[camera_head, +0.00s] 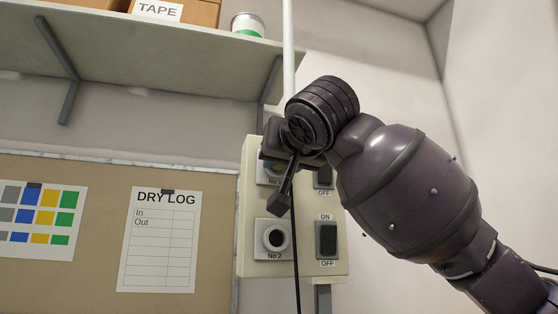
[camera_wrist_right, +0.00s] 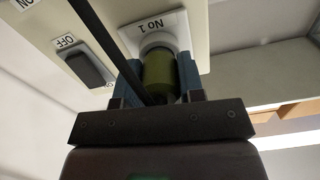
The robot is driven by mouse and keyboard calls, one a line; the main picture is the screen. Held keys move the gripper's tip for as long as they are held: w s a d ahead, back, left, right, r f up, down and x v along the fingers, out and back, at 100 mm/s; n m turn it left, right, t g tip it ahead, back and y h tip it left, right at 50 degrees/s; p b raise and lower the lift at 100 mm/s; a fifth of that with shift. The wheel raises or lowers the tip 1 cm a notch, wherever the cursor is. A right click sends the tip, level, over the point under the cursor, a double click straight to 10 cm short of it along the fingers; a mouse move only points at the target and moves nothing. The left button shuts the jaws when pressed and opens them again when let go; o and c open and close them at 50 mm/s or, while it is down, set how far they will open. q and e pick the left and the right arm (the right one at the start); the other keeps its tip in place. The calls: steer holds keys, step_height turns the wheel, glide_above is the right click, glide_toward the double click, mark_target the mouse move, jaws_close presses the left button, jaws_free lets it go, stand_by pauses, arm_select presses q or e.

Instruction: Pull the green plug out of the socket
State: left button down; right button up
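The green plug (camera_wrist_right: 159,76) sits in the No 1 socket (camera_wrist_right: 160,38) of the wall panel, seen upside down in the right wrist view. My right gripper (camera_wrist_right: 161,82) has one finger on each side of the plug, and no gap shows between the fingers and it. The plug's rear end is hidden by the gripper body. A black cable (camera_wrist_right: 108,45) runs from by the plug and hangs down in the head view (camera_head: 296,262). In the head view my right gripper (camera_head: 276,165) covers most of the No 1 socket. My left gripper is out of view.
The beige panel (camera_head: 249,215) also carries an empty-looking No 2 socket (camera_head: 275,237) and a switch (camera_head: 327,239) at its lower right. A shelf (camera_head: 150,62) overhangs at upper left. A white vertical pipe (camera_head: 288,50) runs above the panel.

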jaws_close()
steer(key=shift+o, duration=0.3)
jaws_free()
jaws_close()
steer(key=shift+s+f, duration=0.1)
steer(key=b+v, duration=0.1)
steer(key=v, duration=0.1)
steer(key=shift+s+d, duration=0.15)
steer(key=shift+s, duration=0.25)
steer(key=shift+s+d+r, duration=0.2)
steer(key=shift+s+r, duration=0.35)
steer(key=shift+s, duration=0.1)
steer(key=shift+s+d+r, duration=0.25)
steer(key=shift+s+r, duration=0.25)
steer(key=shift+s, duration=0.1)
steer(key=shift+s+d+r, duration=0.2)
steer(key=shift+s+r, duration=0.35)
steer(key=shift+s, duration=0.1)
